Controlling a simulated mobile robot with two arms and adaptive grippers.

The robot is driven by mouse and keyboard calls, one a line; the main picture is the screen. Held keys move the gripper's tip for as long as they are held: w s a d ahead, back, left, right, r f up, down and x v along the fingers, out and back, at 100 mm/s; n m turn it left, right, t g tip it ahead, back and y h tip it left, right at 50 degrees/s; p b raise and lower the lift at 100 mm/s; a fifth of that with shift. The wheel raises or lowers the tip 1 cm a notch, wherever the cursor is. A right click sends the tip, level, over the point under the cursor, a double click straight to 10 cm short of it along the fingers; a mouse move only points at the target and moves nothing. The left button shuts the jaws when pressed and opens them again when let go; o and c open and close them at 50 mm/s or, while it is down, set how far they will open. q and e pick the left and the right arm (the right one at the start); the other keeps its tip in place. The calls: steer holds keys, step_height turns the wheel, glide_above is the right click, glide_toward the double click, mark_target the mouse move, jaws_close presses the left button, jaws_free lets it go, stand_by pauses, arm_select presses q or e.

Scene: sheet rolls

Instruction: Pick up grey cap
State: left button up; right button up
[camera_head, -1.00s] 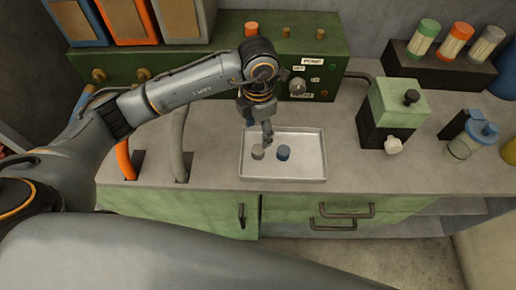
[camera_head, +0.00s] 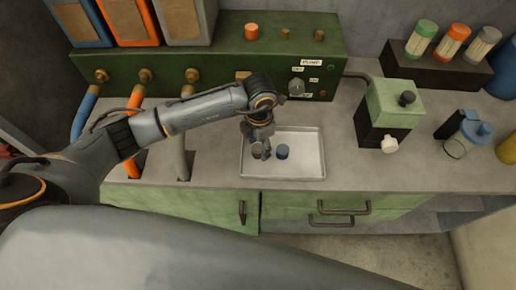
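The grey cap (camera_head: 256,153) sits in a shallow metal tray (camera_head: 305,168) on the counter. A blue cap (camera_head: 282,152) sits just to its right in the same tray. My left gripper (camera_head: 263,153) reaches down into the tray, with its fingers right at the grey cap and partly covering it. The fingers are small and overlap the cap, so I cannot tell whether they are open or shut on it. My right gripper is not in view.
A green pump panel (camera_head: 225,60) with knobs and hoses stands behind the tray. A green and black box (camera_head: 395,105) and a clear jar with a blue lid (camera_head: 462,145) stand to the right. The tray's right half is clear.

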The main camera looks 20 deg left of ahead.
arm_select(q)
steer(key=c, duration=0.6)
steer(key=shift+c, duration=0.2)
steer(key=shift+r+b, duration=0.45)
steer(key=shift+r, duration=0.1)
steer(key=s+d+r+b, duration=0.1)
steer(key=s+r+b, duration=0.2)
steer(key=s+r, duration=0.9)
steer(key=shift+s, duration=1)
